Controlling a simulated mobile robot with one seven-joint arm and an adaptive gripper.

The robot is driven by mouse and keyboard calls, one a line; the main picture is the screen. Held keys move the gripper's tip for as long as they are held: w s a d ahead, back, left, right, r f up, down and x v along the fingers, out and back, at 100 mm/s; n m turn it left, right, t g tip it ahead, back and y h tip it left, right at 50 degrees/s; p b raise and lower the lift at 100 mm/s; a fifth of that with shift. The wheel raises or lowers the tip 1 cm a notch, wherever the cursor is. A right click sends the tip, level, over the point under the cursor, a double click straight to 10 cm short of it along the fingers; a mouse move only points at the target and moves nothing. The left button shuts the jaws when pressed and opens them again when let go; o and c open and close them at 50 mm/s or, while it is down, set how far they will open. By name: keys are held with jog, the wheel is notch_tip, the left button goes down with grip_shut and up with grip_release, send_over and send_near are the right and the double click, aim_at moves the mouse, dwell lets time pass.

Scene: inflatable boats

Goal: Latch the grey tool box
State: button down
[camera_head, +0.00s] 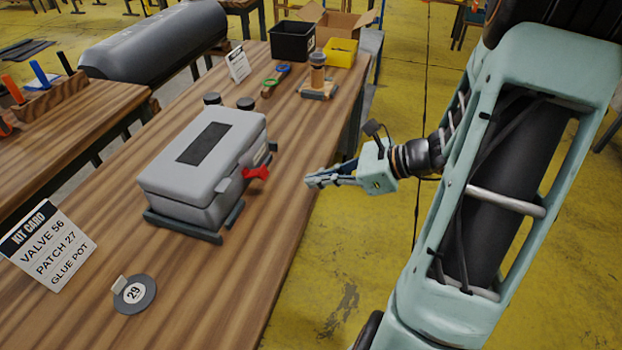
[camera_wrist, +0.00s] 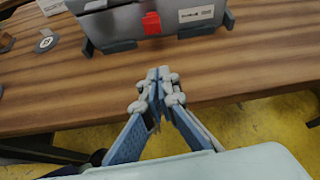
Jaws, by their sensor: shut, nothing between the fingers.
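The grey tool box (camera_head: 203,160) sits on the wooden table in the head view, with its lid down. A dark label lies on the lid. A red latch (camera_head: 256,173) sticks out from its front side, towards my gripper. In the wrist view the tool box (camera_wrist: 110,27) is at the top, with the red latch (camera_wrist: 151,23) on its front face. My gripper (camera_head: 310,181) is shut and empty, near the table's edge and apart from the latch. Its fingertips (camera_wrist: 159,75) meet below the latch in the wrist view. Whether the latch is fastened I cannot tell.
Dark corner brackets (camera_head: 185,229) edge the box. A black bin (camera_head: 292,41) and a yellow bin (camera_head: 341,52) stand at the far end. The tabletop between box and gripper is clear.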

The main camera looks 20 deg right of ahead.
aim_at(256, 174)
jog(key=shift+m, duration=0.5)
jog(key=b+x, duration=0.4)
jog(key=x, duration=0.2)
jog(key=shift+a+f, duration=0.1)
jog(key=shift+a, duration=0.25)
jog(key=shift+w+a, duration=0.6)
jog(key=shift+a, duration=0.25)
jog(key=shift+w+a+b, duration=0.3)
jog(key=shift+w+a, duration=0.35)
jog(key=shift+a, duration=0.1)
